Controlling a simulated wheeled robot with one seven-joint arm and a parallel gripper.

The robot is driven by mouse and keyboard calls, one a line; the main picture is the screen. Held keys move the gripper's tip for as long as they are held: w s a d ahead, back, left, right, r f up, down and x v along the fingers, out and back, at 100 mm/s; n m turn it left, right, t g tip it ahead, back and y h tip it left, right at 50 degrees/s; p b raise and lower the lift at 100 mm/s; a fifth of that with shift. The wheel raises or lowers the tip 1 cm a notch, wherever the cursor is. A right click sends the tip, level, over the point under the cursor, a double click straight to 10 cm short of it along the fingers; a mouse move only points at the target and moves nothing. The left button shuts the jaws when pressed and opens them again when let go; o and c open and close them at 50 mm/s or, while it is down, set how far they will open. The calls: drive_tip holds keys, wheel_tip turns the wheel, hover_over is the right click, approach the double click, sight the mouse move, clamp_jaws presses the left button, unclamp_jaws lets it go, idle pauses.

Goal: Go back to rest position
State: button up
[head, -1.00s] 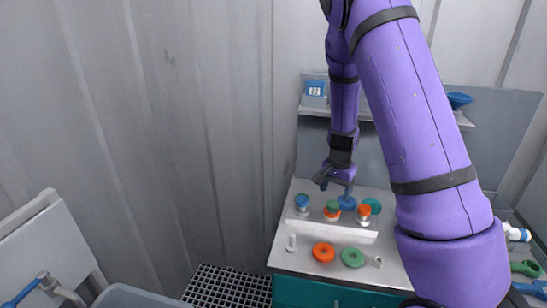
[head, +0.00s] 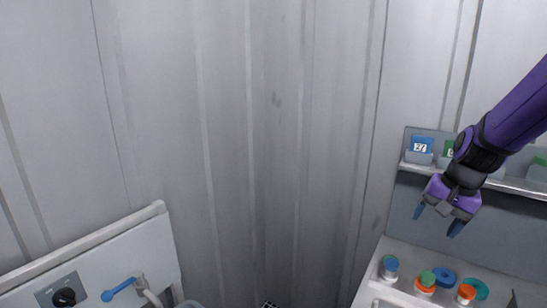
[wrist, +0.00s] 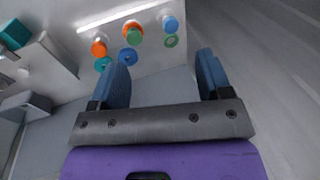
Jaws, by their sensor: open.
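My gripper (head: 436,227) is at the right of the head view, in front of the wall shelf and above the bench. It points down, with its two blue fingertips apart and nothing between them. In the wrist view my gripper (wrist: 165,75) also shows open and empty, with the bench top beyond its fingers. My purple arm enters from the right edge of the head view.
The bench (head: 367,285) holds a blue-capped vessel (head: 389,268), a green-and-orange one (head: 426,282), an orange-capped one (head: 465,294) and flat rings. A shelf (head: 415,167) with labelled bins (head: 422,147) is behind my gripper. A panel with a blue-handled valve (head: 120,289) stands at lower left.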

drive_tip(key=s+a+r+n+t+h, duration=0.1)
drive_tip(key=s+a+r+n, duration=0.1)
drive_tip(key=s+r, duration=0.4)
drive_tip(key=s+a+r+n+t+h, duration=0.1)
drive_tip(key=s+r+n, duration=0.4)
drive_tip(key=s, duration=0.9)
drive_tip(key=shift+a+r+t, duration=0.6)
drive_tip(key=shift+a+r, duration=0.45)
drive_tip(key=shift+r, duration=0.2)
